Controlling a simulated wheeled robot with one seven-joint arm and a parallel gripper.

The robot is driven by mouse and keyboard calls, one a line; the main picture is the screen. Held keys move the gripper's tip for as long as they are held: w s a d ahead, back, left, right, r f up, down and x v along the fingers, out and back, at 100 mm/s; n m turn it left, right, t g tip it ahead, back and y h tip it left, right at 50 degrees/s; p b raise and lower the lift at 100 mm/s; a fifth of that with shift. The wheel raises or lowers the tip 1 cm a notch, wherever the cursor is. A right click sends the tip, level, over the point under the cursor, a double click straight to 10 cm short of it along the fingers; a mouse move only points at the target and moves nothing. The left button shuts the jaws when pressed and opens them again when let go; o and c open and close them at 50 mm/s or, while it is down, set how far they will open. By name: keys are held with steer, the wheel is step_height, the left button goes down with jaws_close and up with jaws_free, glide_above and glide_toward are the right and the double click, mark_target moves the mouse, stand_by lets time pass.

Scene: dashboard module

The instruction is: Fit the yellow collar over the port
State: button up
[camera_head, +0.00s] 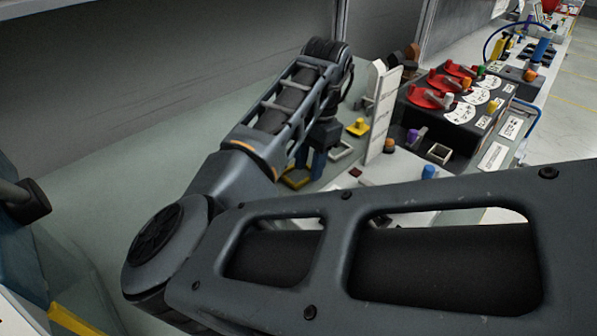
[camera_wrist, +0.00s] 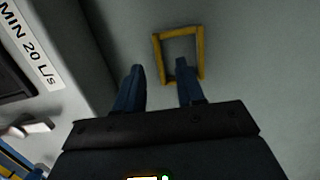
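The yellow collar (camera_wrist: 200,52) is a thin square frame lying flat on the grey surface in the wrist view. Part of it also shows below my gripper in the head view (camera_head: 294,183). My gripper (camera_wrist: 160,67) is open, with its two blue fingers apart. In the wrist view the left finger is outside the collar's left bar and the right finger overlaps the collar's opening. I cannot tell how far above the collar the tips are. A pale square frame (camera_head: 341,151) is right of my gripper in the head view; I cannot tell whether it is the port.
A yellow knob on a square base (camera_head: 357,127) stands beside an upright white panel (camera_head: 383,112). A dark console (camera_head: 446,108) with red levers stands to the right. A label reading "MIN 20 L/s" (camera_wrist: 30,42) is on the panel at the wrist view's left.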

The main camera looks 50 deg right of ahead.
steer(key=shift+a+f, duration=0.15)
steer(key=shift+f, duration=1)
jaws_close()
